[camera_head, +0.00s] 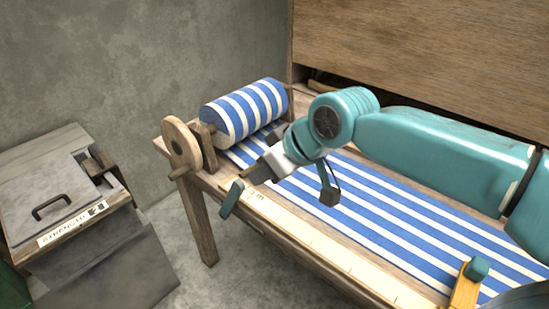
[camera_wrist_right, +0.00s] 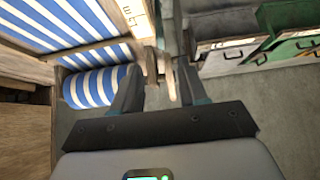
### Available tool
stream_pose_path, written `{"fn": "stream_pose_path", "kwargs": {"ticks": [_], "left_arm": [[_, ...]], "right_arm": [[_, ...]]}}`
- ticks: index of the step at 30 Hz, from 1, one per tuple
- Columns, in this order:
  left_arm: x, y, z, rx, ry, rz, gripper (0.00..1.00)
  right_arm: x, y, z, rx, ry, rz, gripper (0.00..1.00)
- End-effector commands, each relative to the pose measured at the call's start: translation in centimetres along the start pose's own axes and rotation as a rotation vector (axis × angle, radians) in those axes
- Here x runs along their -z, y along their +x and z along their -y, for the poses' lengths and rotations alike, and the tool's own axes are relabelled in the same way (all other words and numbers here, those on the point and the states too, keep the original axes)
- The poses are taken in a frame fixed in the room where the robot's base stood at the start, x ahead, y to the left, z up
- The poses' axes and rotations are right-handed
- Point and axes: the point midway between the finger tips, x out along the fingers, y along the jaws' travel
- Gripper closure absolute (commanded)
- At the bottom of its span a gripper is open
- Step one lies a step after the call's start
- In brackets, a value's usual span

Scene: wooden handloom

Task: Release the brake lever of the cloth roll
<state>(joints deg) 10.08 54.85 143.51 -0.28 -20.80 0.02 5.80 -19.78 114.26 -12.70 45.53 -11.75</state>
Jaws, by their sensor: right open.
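The cloth roll (camera_head: 245,110) is wound with blue and white striped cloth at the far left end of the loom. It also shows in the wrist view (camera_wrist_right: 92,88). A round wooden disc (camera_head: 180,143) stands at its end, with a short wooden peg beneath. A narrow wooden piece (camera_head: 208,145) stands between disc and roll; I cannot tell whether it is the brake lever. My right gripper (camera_head: 243,181) is open in front of the roll, by the front rail. In the wrist view wooden parts (camera_wrist_right: 168,78) appear between its fingers (camera_wrist_right: 159,68); contact is unclear. My left gripper is out of view.
Striped cloth (camera_head: 400,215) stretches along the loom behind a pale front rail (camera_head: 315,238). A yellowish lever with a teal knob (camera_head: 477,268) stands at lower right. A grey cabinet (camera_head: 60,195) stands left. Open floor lies between it and the loom.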

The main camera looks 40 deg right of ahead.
Motion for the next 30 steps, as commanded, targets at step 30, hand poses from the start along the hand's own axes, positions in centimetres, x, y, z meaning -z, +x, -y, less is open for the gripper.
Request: {"fn": "stream_pose_path", "kwargs": {"ticks": [30], "left_arm": [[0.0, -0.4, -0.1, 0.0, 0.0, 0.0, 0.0]], "right_arm": [[-0.1, -2.6, 0.0, 0.0, 0.0, 0.0, 0.57]]}}
